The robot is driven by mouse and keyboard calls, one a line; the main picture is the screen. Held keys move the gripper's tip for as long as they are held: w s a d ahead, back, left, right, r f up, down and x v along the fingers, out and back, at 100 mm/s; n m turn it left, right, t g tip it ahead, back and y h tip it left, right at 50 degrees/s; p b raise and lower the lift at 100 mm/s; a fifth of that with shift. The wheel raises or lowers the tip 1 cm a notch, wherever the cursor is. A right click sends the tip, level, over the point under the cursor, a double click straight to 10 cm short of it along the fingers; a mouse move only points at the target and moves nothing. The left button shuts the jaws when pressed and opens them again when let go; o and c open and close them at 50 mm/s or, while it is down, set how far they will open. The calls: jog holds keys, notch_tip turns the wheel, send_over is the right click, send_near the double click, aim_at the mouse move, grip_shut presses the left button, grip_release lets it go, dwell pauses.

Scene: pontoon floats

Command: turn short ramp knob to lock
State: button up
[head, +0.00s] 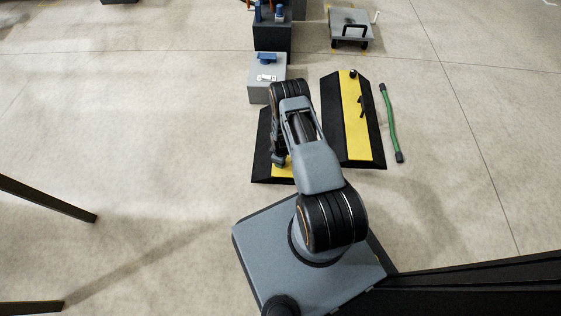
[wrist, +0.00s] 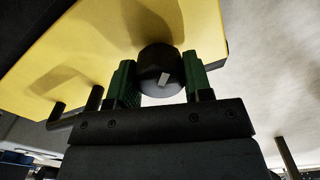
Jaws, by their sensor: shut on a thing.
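The short ramp (head: 262,150) is black with a yellow top and lies on the floor, partly hidden under my arm in the head view. Its yellow top (wrist: 95,45) fills much of the wrist view. The knob (wrist: 160,62) is round and black with a pale mark on its face. My gripper (wrist: 160,78) has its green-padded fingers on either side of the knob and is shut on it.
A black bar handle (wrist: 75,112) stands on the yellow top beside my gripper. A longer black-and-yellow ramp (head: 352,112) lies to the right, with a green bar (head: 391,125) beyond it. A grey box (head: 259,88) stands behind.

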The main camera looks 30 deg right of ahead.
jog(key=n+b, duration=0.1)
jog(key=n, duration=0.3)
jog(key=shift+n, duration=0.3)
jog(key=shift+n+b, duration=0.55)
jog(key=shift+n, duration=1.45)
jog(key=shift+w, duration=0.1)
jog(key=o, duration=0.9)
jog(key=shift+o, duration=0.2)
notch_tip(320, 180, up, 14)
jog(key=p, duration=0.6)
